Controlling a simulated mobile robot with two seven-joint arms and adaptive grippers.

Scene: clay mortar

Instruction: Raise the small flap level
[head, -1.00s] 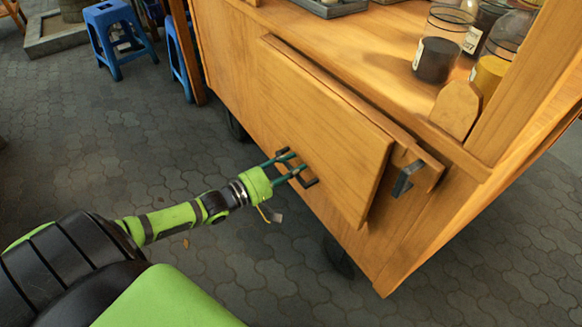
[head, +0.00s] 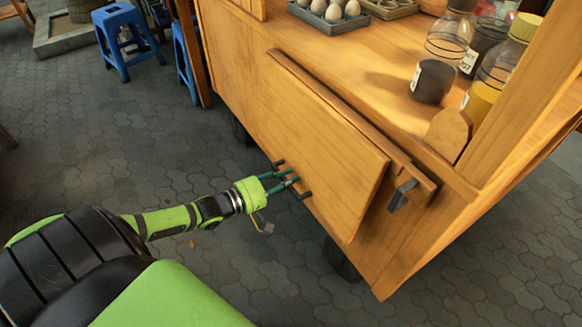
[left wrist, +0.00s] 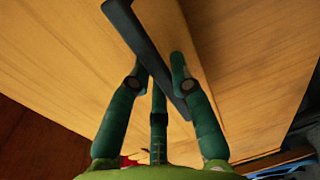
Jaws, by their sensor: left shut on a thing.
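The small flap (head: 318,140) is a wooden panel on the side of the wooden cart. It hangs down at a steep slant from its upper edge, below the counter. A dark bar handle (head: 304,195) is fixed near its lower edge. My left gripper (head: 284,179) is shut on this handle, with its green fingers around the bar. In the left wrist view, the handle (left wrist: 143,42) runs diagonally between the fingers, close to the wood of the flap (left wrist: 75,60). The fingers hide part of the handle. My right gripper is not in view.
A dark bracket (head: 402,195) sticks out beside the flap's upper right end. The counter (head: 365,55) above holds an egg tray (head: 330,24) and several jars (head: 432,82). Blue stools (head: 122,38) stand at the back left. The paved floor (head: 130,150) left of the cart is clear.

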